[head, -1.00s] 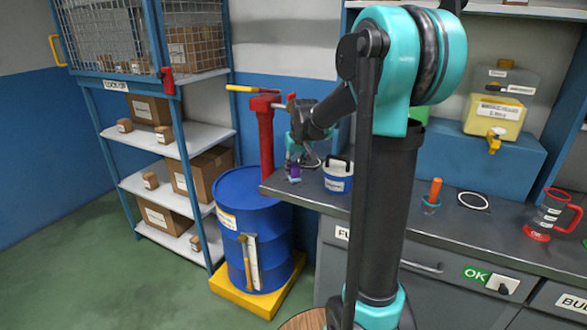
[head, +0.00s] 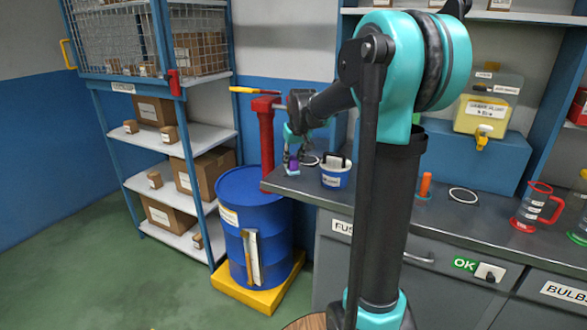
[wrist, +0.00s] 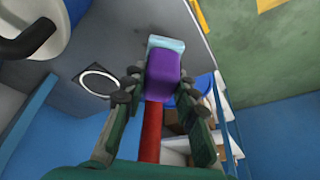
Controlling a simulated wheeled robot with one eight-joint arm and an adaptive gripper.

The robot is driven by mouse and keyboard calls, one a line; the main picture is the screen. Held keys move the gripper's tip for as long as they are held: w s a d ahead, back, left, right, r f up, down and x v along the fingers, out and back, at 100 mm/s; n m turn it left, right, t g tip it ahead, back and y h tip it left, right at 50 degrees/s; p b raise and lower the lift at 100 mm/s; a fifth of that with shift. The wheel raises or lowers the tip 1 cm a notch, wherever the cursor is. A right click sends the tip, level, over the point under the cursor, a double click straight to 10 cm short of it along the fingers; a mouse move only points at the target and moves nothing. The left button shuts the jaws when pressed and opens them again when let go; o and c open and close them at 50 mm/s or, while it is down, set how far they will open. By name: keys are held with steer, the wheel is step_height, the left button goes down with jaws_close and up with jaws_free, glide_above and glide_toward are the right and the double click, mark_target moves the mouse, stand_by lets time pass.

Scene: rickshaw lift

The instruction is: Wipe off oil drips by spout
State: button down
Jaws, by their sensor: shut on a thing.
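My gripper (head: 292,155) is at the left end of the grey counter (head: 395,202), left of a small blue-and-white pail. It is shut on a purple block (head: 293,166). In the wrist view the block (wrist: 161,77) sits between the fingertips (wrist: 155,90), with a pale blue end (wrist: 165,43) pointing away. A blue drum (head: 240,196) with a red pump post (head: 266,145) stands just left of the counter. A yellow tank (head: 481,115) has a small yellow spout (head: 482,140) at its front. I cannot make out any oil drips.
The pail (head: 335,172) is close to my gripper's right.

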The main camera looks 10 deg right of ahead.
steer(key=shift+r, duration=2)
steer(key=shift+w, duration=0.1)
